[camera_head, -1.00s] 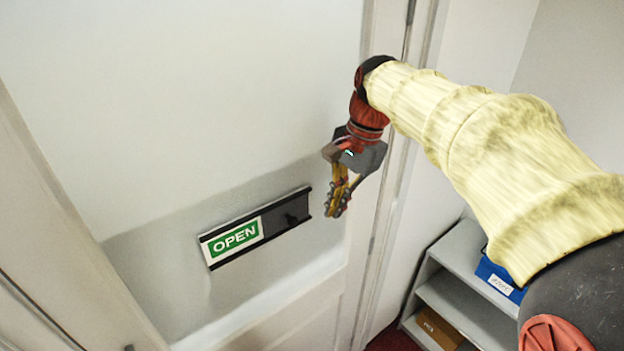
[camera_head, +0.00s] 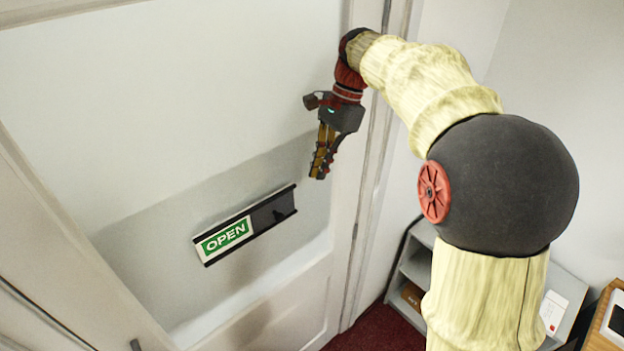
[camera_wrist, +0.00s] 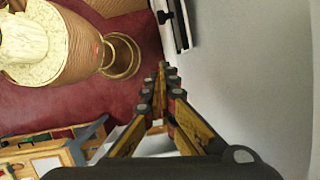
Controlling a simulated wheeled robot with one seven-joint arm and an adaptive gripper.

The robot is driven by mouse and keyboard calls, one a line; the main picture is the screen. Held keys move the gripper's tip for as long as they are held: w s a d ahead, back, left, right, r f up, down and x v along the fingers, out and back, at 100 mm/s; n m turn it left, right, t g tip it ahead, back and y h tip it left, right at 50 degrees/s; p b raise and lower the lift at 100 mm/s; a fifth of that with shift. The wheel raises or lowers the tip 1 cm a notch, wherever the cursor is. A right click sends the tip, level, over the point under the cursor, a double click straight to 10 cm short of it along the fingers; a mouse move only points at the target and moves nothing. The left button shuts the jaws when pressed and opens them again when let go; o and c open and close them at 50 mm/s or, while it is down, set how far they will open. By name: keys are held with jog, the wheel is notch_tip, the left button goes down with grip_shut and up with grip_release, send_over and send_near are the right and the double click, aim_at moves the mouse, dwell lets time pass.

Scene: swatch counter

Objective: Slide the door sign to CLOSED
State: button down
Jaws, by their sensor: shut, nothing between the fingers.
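The door sign (camera_head: 205,250) is a slanted black-railed holder on the pale door. Its green OPEN panel (camera_head: 226,237) shows at the left, and a dark panel (camera_head: 262,217) fills the right part, with a small black knob (camera_head: 281,213) on it. The word CLOSED is not visible. My gripper (camera_head: 319,175) is shut and empty, pointing down, just up and right of the sign's right end and apart from it. In the wrist view the closed fingertips (camera_wrist: 166,70) are in the middle, and the sign's dark rail (camera_wrist: 181,28) with its knob is at the top.
The door (camera_head: 170,100) fills the left, with its frame (camera_head: 372,170) right of my gripper. A grey shelf unit (camera_head: 415,265) stands at lower right, beside a wooden surface (camera_head: 597,325). Dark red carpet (camera_head: 370,330) covers the floor. The door around the sign is clear.

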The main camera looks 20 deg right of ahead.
jog(key=a+f+p, duration=0.2)
jog(key=a+f, duration=0.4)
jog(key=f, duration=0.2)
jog(key=shift+s+a+f, duration=0.3)
jog(key=shift+s+f, duration=0.05)
jog(key=shift+s, duration=0.1)
jog(key=s+a, duration=0.1)
jog(key=a, duration=0.3)
jog(key=s+a, duration=0.1)
jog(key=a, duration=0.3)
jog(key=s+a, duration=0.2)
jog(key=a, duration=0.3)
jog(key=shift+s, duration=0.1)
